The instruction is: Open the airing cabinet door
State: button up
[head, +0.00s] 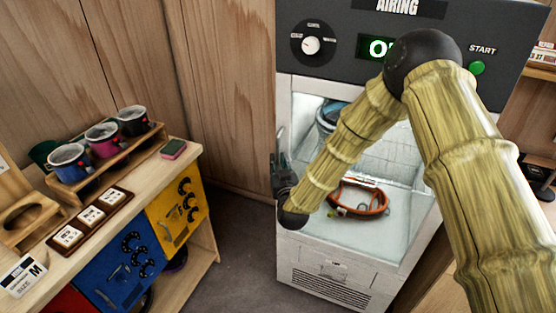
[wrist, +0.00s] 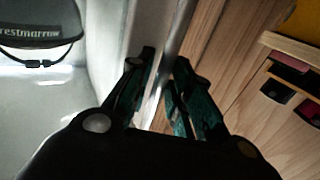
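The airing cabinet (head: 340,284) is white with a dark top panel. Its lit inside shows through the front; I cannot tell whether clear glass covers it. My gripper (head: 281,172) is at the cabinet's left front edge, partly hidden by my arm. In the wrist view my gripper (wrist: 167,68) has its two fingers apart. A thin, upright pale metal strip (wrist: 176,40), at the cabinet's edge, runs between them. I cannot tell whether it is a handle or the door's rim, and no firm contact is clear.
Inside the cabinet are an orange-red looped item (head: 372,200) and a dark cap-like item (wrist: 40,22). A wooden bench (head: 190,165) with mugs and coloured drawers stands left. Floor (head: 240,240) is free between bench and cabinet. Wood panelling (head: 225,80) lies behind.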

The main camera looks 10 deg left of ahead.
jog(key=shift+w, duration=0.35)
grip_shut()
jog(key=shift+a, duration=0.1)
